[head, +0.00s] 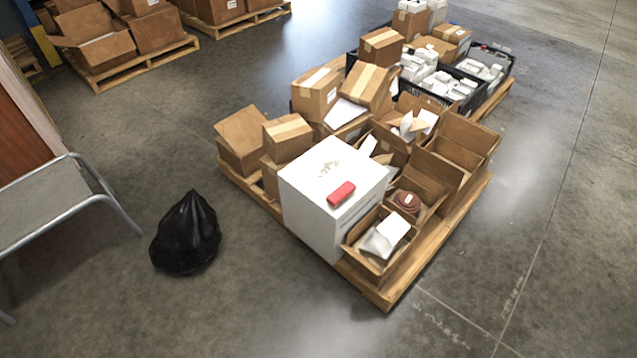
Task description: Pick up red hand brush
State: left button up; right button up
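A small red block-shaped thing (341,193), which looks like the red hand brush, lies on top of a white box (312,215), near its front right edge. Its bristles cannot be made out. The white box stands at the front of a wooden pallet (378,297). A faint brownish patch shows on the box top behind the red thing. Neither of my grippers is in the head view.
Open cardboard boxes (366,262) crowd the pallet right of the white box. A black bag (186,235) sits on the floor to the left, near a grey metal-framed seat (45,205). More loaded pallets stand behind. The floor in front and at right is clear.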

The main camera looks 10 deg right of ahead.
aim_at(345, 190)
jog(key=i+j, duration=0.15)
jog(key=j, duration=0.15)
jog(key=i+j, duration=0.1)
jog(key=j, duration=0.25)
jog(key=i+j, duration=0.15)
jog(key=j, duration=0.15)
jog(key=i+j, duration=0.15)
jog(key=j, duration=0.2)
